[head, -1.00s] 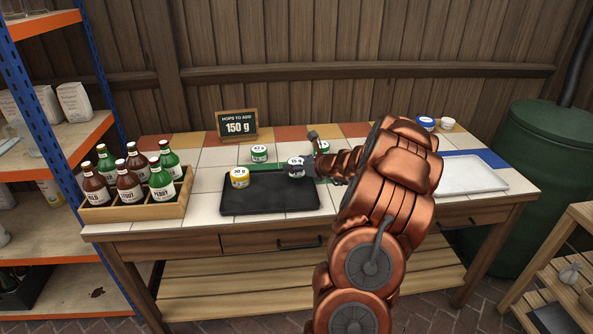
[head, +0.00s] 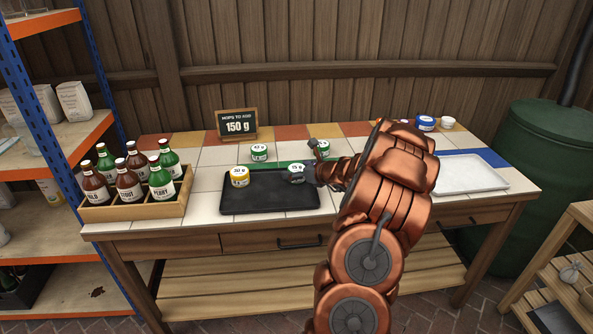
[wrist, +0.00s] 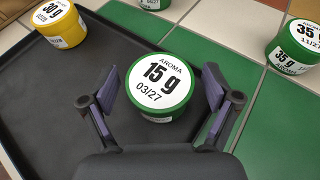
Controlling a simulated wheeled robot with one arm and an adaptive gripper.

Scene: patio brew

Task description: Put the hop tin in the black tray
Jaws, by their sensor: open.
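The black tray (head: 262,205) lies on the tiled bench top; it also fills the left of the wrist view (wrist: 65,120). A green hop tin with a white lid reading 15 g (head: 296,172) stands upright in its back right corner. In the wrist view this tin (wrist: 162,82) sits between my gripper's fingers. My gripper (wrist: 161,90) is open around it, with a visible gap on both sides. A yellow 30 g tin (head: 240,178) stands in the tray's back left part. The sign (head: 237,125) reads "Hops to add 150 g".
A green tin (head: 259,152) stands behind the tray. A green 35 g tin (wrist: 292,48) stands to the right. A bottle crate (head: 135,205) is at left, a white tray (head: 470,174) at right. A blue-and-white tub (head: 425,123) is at the back. The tray's front is clear.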

